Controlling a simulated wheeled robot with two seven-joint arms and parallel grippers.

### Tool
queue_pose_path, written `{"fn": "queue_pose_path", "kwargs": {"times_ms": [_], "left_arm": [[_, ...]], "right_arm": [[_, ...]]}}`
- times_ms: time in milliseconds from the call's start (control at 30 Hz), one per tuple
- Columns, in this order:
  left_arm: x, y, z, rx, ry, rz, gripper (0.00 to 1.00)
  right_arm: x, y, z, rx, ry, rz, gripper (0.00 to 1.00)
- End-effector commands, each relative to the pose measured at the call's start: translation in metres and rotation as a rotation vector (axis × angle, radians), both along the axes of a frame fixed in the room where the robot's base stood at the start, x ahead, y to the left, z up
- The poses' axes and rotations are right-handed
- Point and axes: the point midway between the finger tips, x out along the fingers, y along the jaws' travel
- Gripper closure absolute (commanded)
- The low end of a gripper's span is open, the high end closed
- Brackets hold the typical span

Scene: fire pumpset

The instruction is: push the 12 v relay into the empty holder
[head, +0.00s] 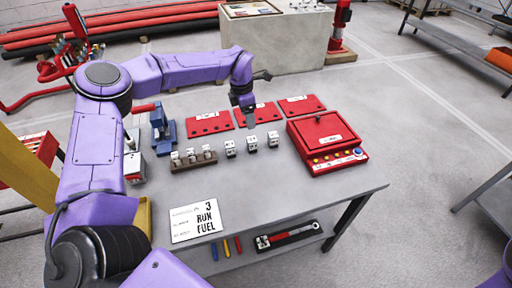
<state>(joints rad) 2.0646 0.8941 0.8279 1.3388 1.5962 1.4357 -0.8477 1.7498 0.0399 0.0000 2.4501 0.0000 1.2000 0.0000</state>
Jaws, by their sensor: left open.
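My left gripper (249,117) is open above the middle of the grey table, fingers pointing down in front of the middle red plate (268,115). Three small white blocks with dark marks, relay-like, stand in a row in front of it: a left one (230,148), a middle one (252,144) and a right one (273,139). A brown rack (194,163) to their left carries several similar white pieces. The labels are too small to tell which is the 12 V relay, and I cannot make out an empty holder. My right gripper is out of view.
A red box (322,133) with buttons stands at the table's right. Red plates (209,124) and (301,105) lie at the back. A blue press-like tool (163,130) stands at the left, a "RUN FUEL" card (196,222) at the front. The front middle tabletop (285,195) is clear.

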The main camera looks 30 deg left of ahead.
Motion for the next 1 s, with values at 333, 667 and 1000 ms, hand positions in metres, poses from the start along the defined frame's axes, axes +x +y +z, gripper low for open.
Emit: {"fn": "queue_pose_path", "kwargs": {"times_ms": [333, 667, 1000], "left_arm": [[0.002, -0.003, -0.048, 0.001, 0.004, -0.002, 0.33], [0.007, -0.008, -0.094, 0.002, 0.004, -0.006, 0.33], [0.011, -0.011, -0.137, 0.0, 0.0, -0.005, 0.33]], "right_arm": [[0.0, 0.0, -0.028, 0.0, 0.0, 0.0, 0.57], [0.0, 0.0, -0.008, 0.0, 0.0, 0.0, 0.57], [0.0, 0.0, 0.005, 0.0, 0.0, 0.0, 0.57]]}}
